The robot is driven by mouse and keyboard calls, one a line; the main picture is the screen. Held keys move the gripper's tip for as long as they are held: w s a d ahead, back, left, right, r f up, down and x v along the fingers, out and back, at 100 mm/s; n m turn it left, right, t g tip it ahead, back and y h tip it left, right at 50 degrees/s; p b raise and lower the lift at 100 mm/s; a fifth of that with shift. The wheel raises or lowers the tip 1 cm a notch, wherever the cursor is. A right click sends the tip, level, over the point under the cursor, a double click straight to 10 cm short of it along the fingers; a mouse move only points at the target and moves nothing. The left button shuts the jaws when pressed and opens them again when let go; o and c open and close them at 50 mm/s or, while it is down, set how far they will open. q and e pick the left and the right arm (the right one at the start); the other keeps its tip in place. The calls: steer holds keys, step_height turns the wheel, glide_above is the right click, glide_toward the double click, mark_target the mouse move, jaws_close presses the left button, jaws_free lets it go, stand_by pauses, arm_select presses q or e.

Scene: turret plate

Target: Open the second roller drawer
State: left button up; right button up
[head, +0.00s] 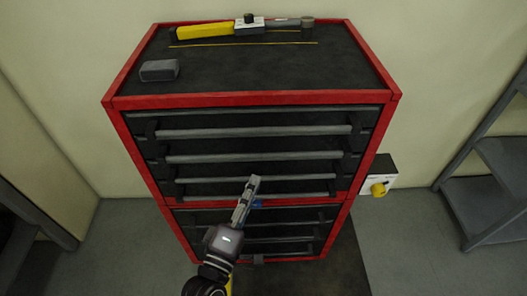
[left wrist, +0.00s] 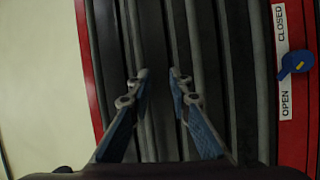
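A red-framed roller cabinet (head: 252,99) with dark drawers stands ahead. Each drawer front has a long grey bar handle. The second handle from the top (head: 215,158) runs across the upper section, and its drawer looks shut. My left gripper (head: 253,183) is in front of the lower drawers of the upper section, below the second handle in the picture. In the left wrist view its fingers (left wrist: 159,74) are apart, pointing at the drawer fronts, whose handles run upright there. I cannot tell whether they touch a handle. My right gripper is not in view.
A blue lock knob (left wrist: 296,64) sits beside an OPEN/CLOSED label. On the cabinet top lie a yellow-handled tool (head: 205,31) and a grey block (head: 159,70). A box with a yellow knob (head: 379,188) is at the right side. A shelf (head: 490,190) stands far right.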

mark_target(262, 158)
arm_select(q)
steer(key=shift+n+t, duration=0.4)
steer(key=w+d+r, duration=0.1)
steer(key=w, duration=0.1)
steer(key=w+r+p, duration=0.1)
steer(key=w+r, duration=0.1)
steer(key=w+d+r+p, duration=0.1)
steer(key=w, duration=0.1)
steer(key=shift+d+r, duration=0.25)
steer(key=shift+d, duration=0.05)
steer(key=shift+w+d, duration=0.2)
steer(key=shift+w, duration=0.25)
jaws_close()
